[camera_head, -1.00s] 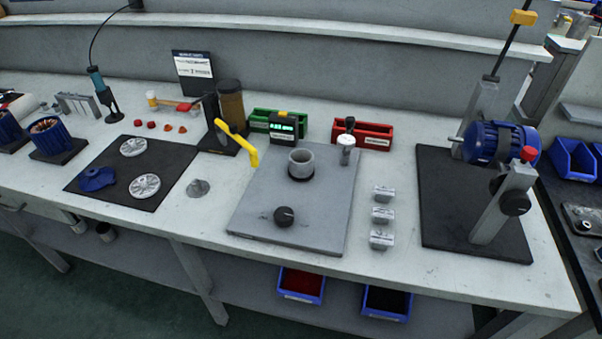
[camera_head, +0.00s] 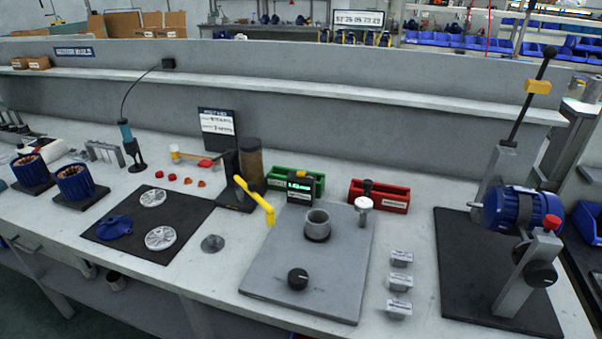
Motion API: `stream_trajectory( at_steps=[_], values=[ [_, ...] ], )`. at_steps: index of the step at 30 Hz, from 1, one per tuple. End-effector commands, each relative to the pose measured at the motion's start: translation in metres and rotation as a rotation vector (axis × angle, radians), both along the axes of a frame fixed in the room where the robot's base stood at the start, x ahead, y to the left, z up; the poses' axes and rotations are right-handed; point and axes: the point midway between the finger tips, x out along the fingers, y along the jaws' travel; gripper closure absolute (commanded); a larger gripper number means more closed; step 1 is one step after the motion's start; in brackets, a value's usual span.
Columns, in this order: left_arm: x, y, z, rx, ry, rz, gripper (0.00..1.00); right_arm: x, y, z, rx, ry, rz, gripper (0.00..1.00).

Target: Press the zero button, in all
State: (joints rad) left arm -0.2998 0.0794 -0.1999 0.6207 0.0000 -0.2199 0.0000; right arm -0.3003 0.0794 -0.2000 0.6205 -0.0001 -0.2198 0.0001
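No button marked zero can be made out. A small display box (camera_head: 300,191) with glowing digits and a yellow strip on top stands at the back of a grey plate (camera_head: 275,260); its digits are too small to read surely. A grey cup (camera_head: 317,224) sits on the plate, with a black knob (camera_head: 298,279) near the plate's front edge. A white-and-black knobbed post (camera_head: 363,205) stands at the plate's back right. Neither of my grippers is in view.
A yellow lever arm (camera_head: 256,200) reaches from a dark stand over the plate's left side. Green (camera_head: 312,178) and red bins (camera_head: 385,195) stand behind. Several small labelled blocks (camera_head: 400,281) lie to the right, then a blue motor press (camera_head: 515,209). A black mat (camera_head: 190,215) with parts lies left.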

Motion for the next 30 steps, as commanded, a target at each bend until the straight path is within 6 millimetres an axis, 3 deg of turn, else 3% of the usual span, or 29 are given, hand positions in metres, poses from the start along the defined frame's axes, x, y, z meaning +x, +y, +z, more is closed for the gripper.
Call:
stream_trajectory(
  at_steps=[1,6,30],
  values=[
    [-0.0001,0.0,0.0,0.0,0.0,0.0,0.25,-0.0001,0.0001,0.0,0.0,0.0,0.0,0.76],
    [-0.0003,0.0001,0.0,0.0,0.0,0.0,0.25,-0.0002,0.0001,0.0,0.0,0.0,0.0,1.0],
    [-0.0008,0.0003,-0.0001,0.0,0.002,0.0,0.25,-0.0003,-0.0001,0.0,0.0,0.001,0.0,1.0]
  ],
)
